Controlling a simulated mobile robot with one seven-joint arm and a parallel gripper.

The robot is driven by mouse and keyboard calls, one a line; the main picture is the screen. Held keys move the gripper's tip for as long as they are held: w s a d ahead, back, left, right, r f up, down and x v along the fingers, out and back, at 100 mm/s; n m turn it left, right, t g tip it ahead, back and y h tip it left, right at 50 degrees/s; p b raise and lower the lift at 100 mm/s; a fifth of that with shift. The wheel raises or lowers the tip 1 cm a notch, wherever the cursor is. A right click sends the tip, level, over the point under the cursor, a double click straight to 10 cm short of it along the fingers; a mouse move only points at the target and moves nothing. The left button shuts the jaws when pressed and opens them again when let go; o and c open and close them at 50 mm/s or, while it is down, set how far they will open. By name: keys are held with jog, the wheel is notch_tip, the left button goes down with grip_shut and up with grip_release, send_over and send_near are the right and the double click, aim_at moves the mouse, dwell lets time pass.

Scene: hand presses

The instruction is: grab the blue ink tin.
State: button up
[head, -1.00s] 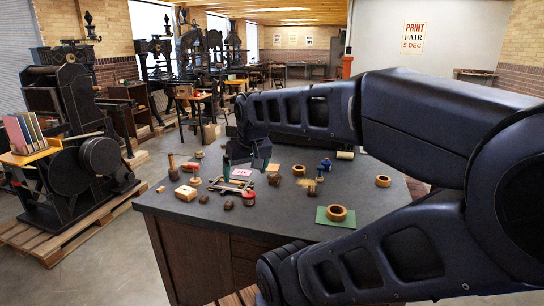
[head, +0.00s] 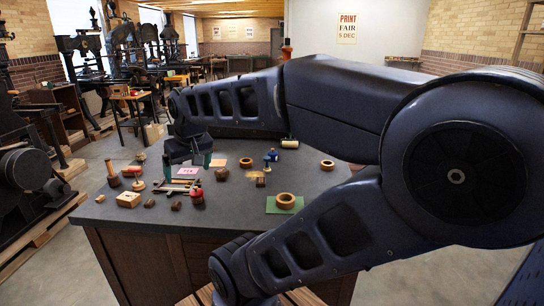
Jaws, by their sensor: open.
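The blue ink tin (head: 271,157) is small in the head view. It stands on the dark grey worktop, right of the picture's middle of the clutter, behind a small brown-and-tan piece. My gripper (head: 188,163) hangs over the left part of the worktop, its two teal fingertips apart with nothing seen between them. It is to the left of the blue tin and well apart from it. A pink card (head: 188,171) lies below the jaws in the picture. The height of the fingertips above the worktop is hard to tell.
A red tin (head: 197,198), a wooden block (head: 128,200) and several small brown pieces lie near the front edge. Wooden rings sit at right, one on a green card (head: 299,205). My forearm passes above the back of the worktop (head: 240,215).

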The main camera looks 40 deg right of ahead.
jog(key=c, duration=0.3)
jog(key=shift+c, duration=0.2)
jog(key=w+d+r+m, duration=0.1)
jog(key=w+d+m, duration=0.1)
jog(key=w+d, duration=0.45)
jog(key=w+d+r+m, duration=0.15)
jog(key=w+d, duration=0.25)
jog(key=w, duration=0.5)
jog(key=m+g+h, duration=0.1)
jog(key=m+h, duration=0.4)
jog(key=m, duration=0.3)
send_over(272, 152)
jog(key=s+a, duration=0.3)
jog(key=a, duration=0.1)
notch_tip(272, 152, down, 22)
jog(key=shift+x, duration=5.05)
